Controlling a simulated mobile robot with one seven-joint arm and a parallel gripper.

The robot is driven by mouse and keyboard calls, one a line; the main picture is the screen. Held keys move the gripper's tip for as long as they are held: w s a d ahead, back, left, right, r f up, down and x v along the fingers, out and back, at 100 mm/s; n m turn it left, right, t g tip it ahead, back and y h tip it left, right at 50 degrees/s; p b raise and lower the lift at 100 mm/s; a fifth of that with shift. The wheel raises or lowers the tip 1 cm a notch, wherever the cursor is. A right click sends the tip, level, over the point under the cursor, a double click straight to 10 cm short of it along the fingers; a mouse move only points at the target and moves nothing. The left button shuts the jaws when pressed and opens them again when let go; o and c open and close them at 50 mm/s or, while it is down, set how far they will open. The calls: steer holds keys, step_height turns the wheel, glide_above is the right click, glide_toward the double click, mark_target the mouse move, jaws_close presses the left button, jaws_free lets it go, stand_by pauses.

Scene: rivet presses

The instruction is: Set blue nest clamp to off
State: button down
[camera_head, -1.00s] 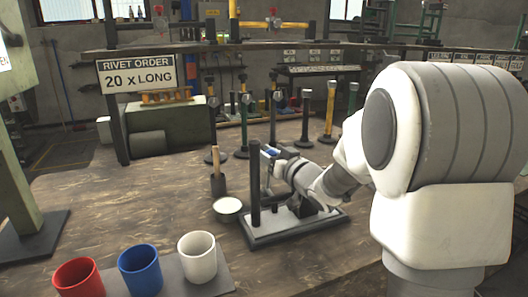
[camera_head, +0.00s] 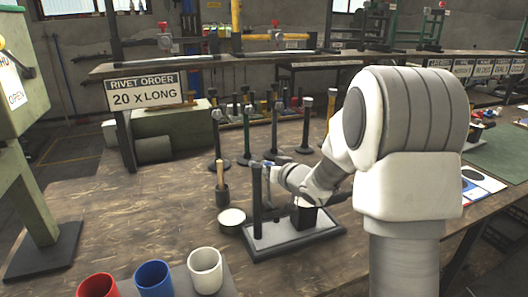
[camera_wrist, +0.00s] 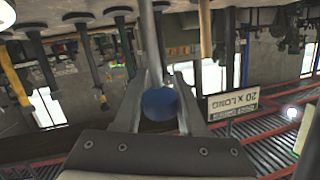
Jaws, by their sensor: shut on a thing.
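The blue nest clamp shows in the wrist view as a blue ball knob (camera_wrist: 160,103) on a thin metal rod. My gripper (camera_wrist: 158,85) has one finger on each side of the knob and is shut on it. In the head view my gripper (camera_head: 272,171) is beside the upper part of a black post (camera_head: 257,200). The post stands on a grey base plate (camera_head: 270,243) with a dark block on it. Only a small blue patch shows at my fingers there. The clamp's pivot and any on or off marking are not visible.
A wooden-handled tool in a dark holder (camera_head: 221,190) and a round pale dish (camera_head: 232,217) are left of the base plate. Red, blue and white cups (camera_head: 205,270) stand at the front. Several upright posts (camera_head: 247,130) stand behind. The table's left part is clear.

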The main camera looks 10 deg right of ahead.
steer(key=shift+w+a+f+m+g+h+p, duration=0.2)
steer(key=shift+w+f+g+p, duration=0.8)
steer(key=shift+p, duration=2.1)
steer(key=shift+w+a+f+m+g+h+p, duration=0.15)
steer(key=shift+w+f+g+h+p, duration=0.35)
steer(key=shift+w+f+p, duration=1.7)
steer(key=shift+s+a+f+m+g+h+p, duration=0.2)
steer(key=shift+g+p, duration=0.7)
steer(key=shift+p, duration=3.1)
steer(key=shift+w+f, duration=0.15)
steer(key=shift+f, duration=0.05)
steer(key=c, duration=0.9)
jaws_free()
steer(key=o, duration=0.4)
steer(key=shift+w+r, duration=0.1)
steer(key=shift+r, duration=0.2)
